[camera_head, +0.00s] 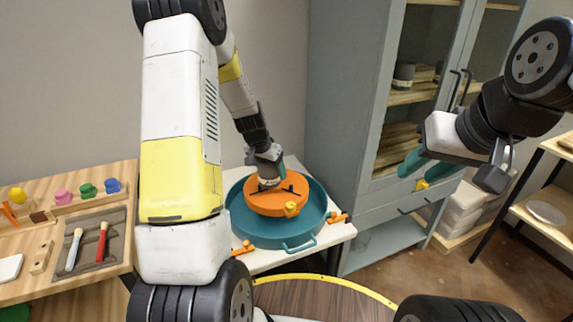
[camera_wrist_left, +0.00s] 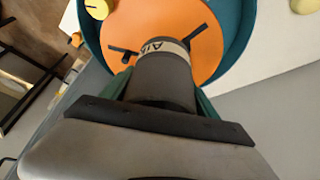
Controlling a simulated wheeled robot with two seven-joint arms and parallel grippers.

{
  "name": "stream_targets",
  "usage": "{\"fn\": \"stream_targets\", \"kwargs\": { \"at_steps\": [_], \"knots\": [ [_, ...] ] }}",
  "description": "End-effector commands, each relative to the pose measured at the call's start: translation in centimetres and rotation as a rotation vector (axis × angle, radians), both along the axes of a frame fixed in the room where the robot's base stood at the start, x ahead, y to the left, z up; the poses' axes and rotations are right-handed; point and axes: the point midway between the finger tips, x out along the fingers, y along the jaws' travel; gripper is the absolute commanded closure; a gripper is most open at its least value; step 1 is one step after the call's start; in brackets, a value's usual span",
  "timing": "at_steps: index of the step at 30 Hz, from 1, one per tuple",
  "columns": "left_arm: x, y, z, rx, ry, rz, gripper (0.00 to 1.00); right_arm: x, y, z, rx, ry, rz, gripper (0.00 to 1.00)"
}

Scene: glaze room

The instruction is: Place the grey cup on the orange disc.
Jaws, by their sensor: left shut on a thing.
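The grey cup (camera_wrist_left: 163,78) is between the teal fingers of my left gripper (camera_head: 268,172), with a pale lettered band near its lower end. The cup (camera_head: 268,182) is over the middle of the orange disc (camera_head: 262,207). I cannot tell whether its base touches the disc. The disc (camera_wrist_left: 208,64) carries dark bars and a yellow knob (camera_head: 291,208), and sits inside a round teal tray (camera_head: 252,229). My right gripper (camera_head: 424,168) hangs to the right before the cabinet, its teal fingers apart and nothing seen between them.
The tray stands on a white table (camera_head: 343,232) beside a grey cabinet (camera_head: 337,140). A wooden bench (camera_head: 60,275) at the left holds brushes and coloured pieces. A round wooden top (camera_head: 320,297) with a yellow edge is in front. Shelving stands at the right.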

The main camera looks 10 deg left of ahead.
Motion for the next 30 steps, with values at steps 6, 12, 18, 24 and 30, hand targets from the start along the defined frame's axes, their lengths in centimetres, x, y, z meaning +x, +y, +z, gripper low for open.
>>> {"fn": "stream_targets", "kwargs": {
  "at_steps": [6, 12, 18, 24, 30],
  "knots": [
    [3.2, -1.3, -0.3, 0.0, -0.001, 0.0, 0.85, 0.0, 0.0, 0.0, 0.0, 0.0, 0.0, 0.64],
    [3.4, -1.4, -1.5, -0.001, 0.002, 0.001, 0.85, 0.0, 0.0, 0.0, 0.0, 0.0, 0.0, 0.64],
    [3.4, -1.4, -3.9, 0.0, 0.001, 0.002, 0.85, 0.0, 0.0, 0.0, 0.0, 0.0, 0.0, 0.64],
    [3.4, -1.4, -3.8, 0.0, -0.001, 0.001, 0.85, 0.0, 0.0, 0.0, 0.0, 0.0, 0.0, 0.64],
    [3.4, -1.4, -4.1, 0.0, 0.0, 0.001, 0.18, 0.0, 0.0, 0.0, 0.0, 0.0, 0.0, 0.64]
  ]
}}
